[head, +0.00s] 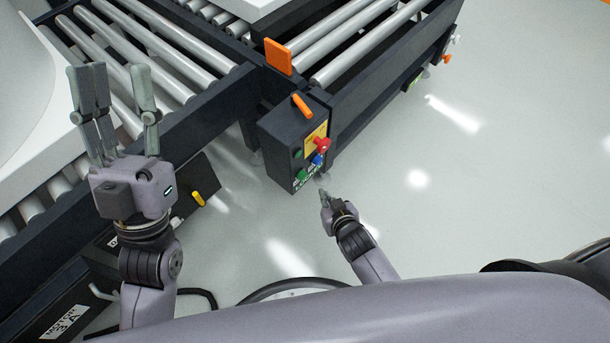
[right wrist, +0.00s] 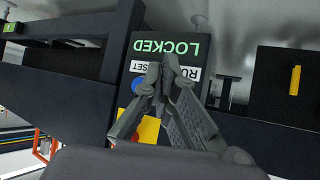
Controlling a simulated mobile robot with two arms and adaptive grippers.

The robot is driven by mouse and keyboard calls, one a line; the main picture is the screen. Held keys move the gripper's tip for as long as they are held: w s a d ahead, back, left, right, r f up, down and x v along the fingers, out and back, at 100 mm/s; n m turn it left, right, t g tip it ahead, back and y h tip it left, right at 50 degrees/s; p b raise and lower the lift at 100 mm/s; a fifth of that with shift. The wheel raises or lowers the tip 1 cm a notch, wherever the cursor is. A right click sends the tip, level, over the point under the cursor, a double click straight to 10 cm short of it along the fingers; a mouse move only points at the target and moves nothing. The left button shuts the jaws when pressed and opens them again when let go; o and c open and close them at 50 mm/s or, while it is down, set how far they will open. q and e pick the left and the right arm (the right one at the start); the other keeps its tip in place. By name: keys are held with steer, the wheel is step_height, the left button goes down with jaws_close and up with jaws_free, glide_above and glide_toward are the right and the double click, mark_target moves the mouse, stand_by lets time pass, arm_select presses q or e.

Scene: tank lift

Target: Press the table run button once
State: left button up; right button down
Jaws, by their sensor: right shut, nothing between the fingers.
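The dark control box (head: 283,131) hangs at the conveyor corner, with a red knob (head: 323,144), a blue button (head: 318,160) and green buttons, the lower one (head: 302,175) near its bottom end. My right gripper (head: 321,191) is shut and empty, close to that bottom end. In the right wrist view the shut fingertips (right wrist: 162,68) lie over the panel beside the RUN label (right wrist: 191,73). The fingers hide the button by that label, and I cannot tell whether they touch it. The panel reads LOCKED (right wrist: 165,47). My left gripper (head: 115,78) is open and empty over the conveyor.
Roller conveyors (head: 165,50) with dark frames fill the left and top. An orange lever (head: 302,105) and an orange plate (head: 278,56) stick up by the box. A large white body (head: 30,100) sits on the left rollers. The floor (head: 450,180) at right is clear.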

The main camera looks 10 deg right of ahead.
arm_select(q)
steer(key=w+f+g, duration=0.1)
steer(key=w+f+g+y, duration=0.1)
steer(key=w+f+p, duration=0.1)
steer(key=w, duration=0.1)
steer(key=shift+d+f+g, duration=0.15)
steer(key=shift+d+g, duration=0.1)
steer(key=shift+g, duration=0.15)
arm_select(e)
steer(key=shift+s+d, duration=0.7)
steer(key=shift+s, duration=0.2)
